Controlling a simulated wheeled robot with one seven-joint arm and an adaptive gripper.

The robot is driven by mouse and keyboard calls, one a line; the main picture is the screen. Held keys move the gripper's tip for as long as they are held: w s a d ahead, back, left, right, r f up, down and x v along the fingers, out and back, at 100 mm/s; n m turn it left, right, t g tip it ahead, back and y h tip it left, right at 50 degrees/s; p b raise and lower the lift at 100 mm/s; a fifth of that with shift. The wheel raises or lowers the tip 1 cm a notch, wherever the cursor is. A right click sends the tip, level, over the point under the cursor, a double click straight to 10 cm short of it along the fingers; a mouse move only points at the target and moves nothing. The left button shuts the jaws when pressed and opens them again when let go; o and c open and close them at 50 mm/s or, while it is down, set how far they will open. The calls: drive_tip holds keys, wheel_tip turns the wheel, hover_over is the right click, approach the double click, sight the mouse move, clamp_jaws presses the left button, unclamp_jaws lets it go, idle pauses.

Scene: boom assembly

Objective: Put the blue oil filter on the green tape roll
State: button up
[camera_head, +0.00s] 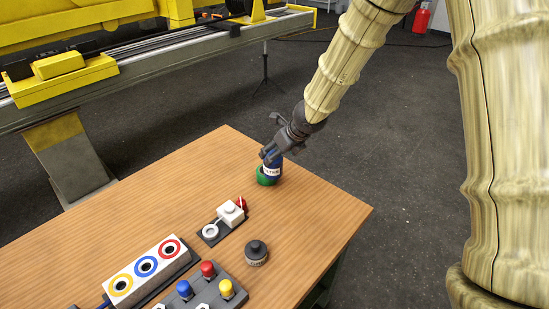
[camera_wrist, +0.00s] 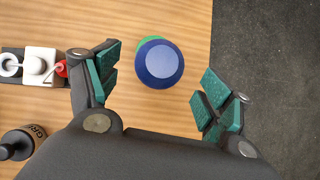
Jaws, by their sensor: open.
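The blue oil filter (camera_head: 272,169) stands at the far part of the table, with the green tape roll (camera_head: 265,179) at its base. In the wrist view the filter's round blue top (camera_wrist: 158,62) covers most of the tape roll, and a green rim (camera_wrist: 147,42) shows at its upper left. The filter looks upright and rests on or in the roll; the exact seating is hidden. My gripper (camera_head: 270,155) is right above and beside the filter. In the wrist view my gripper (camera_wrist: 160,95) is open, its fingers apart on either side and clear of the filter.
A white block on a dark base (camera_head: 231,213) with a red part stands nearer on the table. A dark grey jar (camera_head: 257,253), a box with coloured rings (camera_head: 146,270) and a grey block with coloured knobs (camera_head: 205,290) lie nearer still. The table's right edge is close to the filter.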

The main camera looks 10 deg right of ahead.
drive_tip(key=v, duration=0.6)
drive_tip(key=shift+s+r, duration=0.2)
drive_tip(key=shift+r, duration=0.15)
drive_tip(key=shift+d, duration=0.1)
